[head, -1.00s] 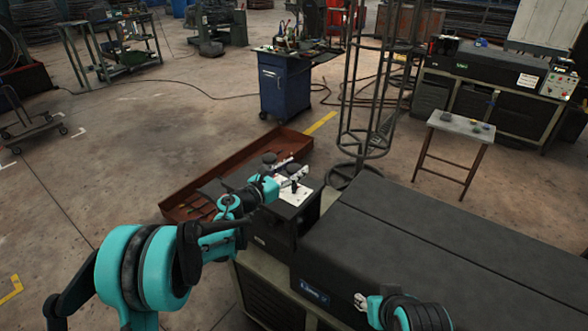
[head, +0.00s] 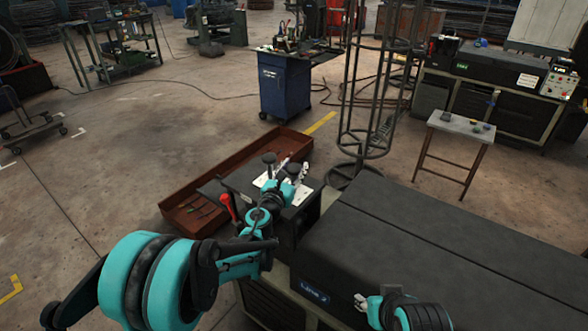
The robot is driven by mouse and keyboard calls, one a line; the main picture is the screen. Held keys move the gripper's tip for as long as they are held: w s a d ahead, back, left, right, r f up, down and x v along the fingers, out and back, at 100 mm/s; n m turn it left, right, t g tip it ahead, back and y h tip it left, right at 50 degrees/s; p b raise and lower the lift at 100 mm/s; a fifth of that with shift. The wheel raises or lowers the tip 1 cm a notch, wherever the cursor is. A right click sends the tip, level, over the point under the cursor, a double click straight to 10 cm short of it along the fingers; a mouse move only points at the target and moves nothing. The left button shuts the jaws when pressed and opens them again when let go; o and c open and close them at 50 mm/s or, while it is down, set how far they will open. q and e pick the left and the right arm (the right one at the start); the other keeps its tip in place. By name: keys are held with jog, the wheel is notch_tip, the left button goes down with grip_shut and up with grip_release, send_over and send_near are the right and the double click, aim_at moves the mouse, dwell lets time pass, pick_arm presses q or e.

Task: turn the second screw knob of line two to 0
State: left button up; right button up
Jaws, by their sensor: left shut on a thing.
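The Line 2 machine (head: 313,291) carries a small control top with a white plate, next to my left gripper. A black screw knob (head: 268,158) stands upright at the back left of the plate. Another black screw knob (head: 294,170) stands to its right, close to my left gripper (head: 290,181). That gripper is shut on a knob, though its fingertips are small and partly hidden by the wrist. The knob's scale is too small to read.
A red-handled lever (head: 228,207) stands left of my left wrist. A rusty tray (head: 180,219) lies on the floor behind the control top. A tall wire frame (head: 365,100) stands behind the machine. The dark cover (head: 440,260) is bare.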

pick_arm(q)
jog(key=n+y, duration=0.1)
jog(key=y, duration=0.1)
jog(key=n+y, duration=0.2)
jog(key=n+t+y, duration=0.1)
jog(key=y, duration=0.2)
jog(key=shift+d+n, duration=0.25)
jog(key=shift+n, duration=0.05)
jog(key=n+y, duration=0.2)
jog(key=y, duration=0.1)
jog(key=n+g+y, duration=0.1)
jog(key=n+y, duration=0.1)
jog(key=y, duration=0.2)
jog(key=shift+n, duration=0.3)
jog(key=n+g+y+p, duration=0.1)
jog(key=n+g+y, duration=0.3)
jog(key=y, duration=0.1)
jog(key=shift+a+n+g+y, duration=0.1)
jog(key=shift+n+g+y, duration=0.2)
jog(key=shift+g+y, duration=0.1)
jog(key=shift+a+n+g+y+p, duration=0.1)
jog(key=shift+n+g+y+p, duration=0.35)
jog(key=shift+n+g+y, duration=0.75)
jog(key=shift+n+g+y+p, duration=0.45)
jog(key=shift+n+g, duration=0.45)
jog(key=shift+g, duration=0.7)
jog(key=o, duration=1.2)
jog(key=shift+a, duration=0.1)
jog(key=v, duration=0.7)
jog(key=shift+d, duration=0.35)
